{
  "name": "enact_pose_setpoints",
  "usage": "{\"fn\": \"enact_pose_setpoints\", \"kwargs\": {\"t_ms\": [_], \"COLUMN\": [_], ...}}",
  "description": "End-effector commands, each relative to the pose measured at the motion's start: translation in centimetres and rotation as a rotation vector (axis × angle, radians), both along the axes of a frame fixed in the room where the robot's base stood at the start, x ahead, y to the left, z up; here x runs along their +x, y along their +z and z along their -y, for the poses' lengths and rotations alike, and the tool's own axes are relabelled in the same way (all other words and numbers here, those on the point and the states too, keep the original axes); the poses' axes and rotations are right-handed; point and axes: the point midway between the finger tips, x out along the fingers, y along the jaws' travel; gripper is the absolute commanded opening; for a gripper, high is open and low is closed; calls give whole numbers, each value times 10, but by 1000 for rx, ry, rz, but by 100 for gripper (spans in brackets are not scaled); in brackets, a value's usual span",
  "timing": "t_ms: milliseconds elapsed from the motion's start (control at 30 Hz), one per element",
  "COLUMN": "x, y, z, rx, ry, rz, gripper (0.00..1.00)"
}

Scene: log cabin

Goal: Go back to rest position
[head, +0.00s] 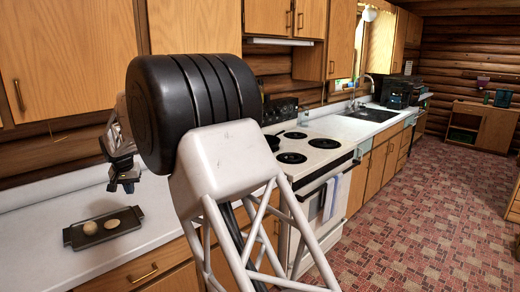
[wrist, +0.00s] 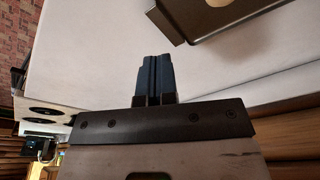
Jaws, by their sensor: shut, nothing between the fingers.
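My gripper (head: 124,184) hangs above the white counter (head: 40,225) on the left in the head view, above and behind the tray with nothing in it. In the wrist view my gripper (wrist: 155,60) has its dark fingers pressed together, pointing over bare counter. A dark tray (head: 76,238) lies flat on the counter with two small rounded pale things (head: 100,226) on it. A corner of the tray (wrist: 182,38) also shows at the top right of the wrist view, apart from the fingers.
A white stove (head: 333,152) with black burners stands right of my arm. Past it are a sink (head: 369,115) and dark appliances (head: 397,93). Wooden upper cabinets (head: 65,50) hang over the counter. The counter around the tray is clear, and the patterned floor (head: 440,210) is open.

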Motion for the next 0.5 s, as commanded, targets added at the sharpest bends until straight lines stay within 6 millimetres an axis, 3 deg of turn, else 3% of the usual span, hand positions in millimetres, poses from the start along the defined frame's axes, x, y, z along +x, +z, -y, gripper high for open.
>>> {"fn": "enact_pose_setpoints", "kwargs": {"t_ms": [100, 500], "x": [-2, -23], "y": [21, 73], "z": [40, 162], "rx": [1, 2], "ry": [-13, -46], "rz": [2, 3], "gripper": [0, 0]}}
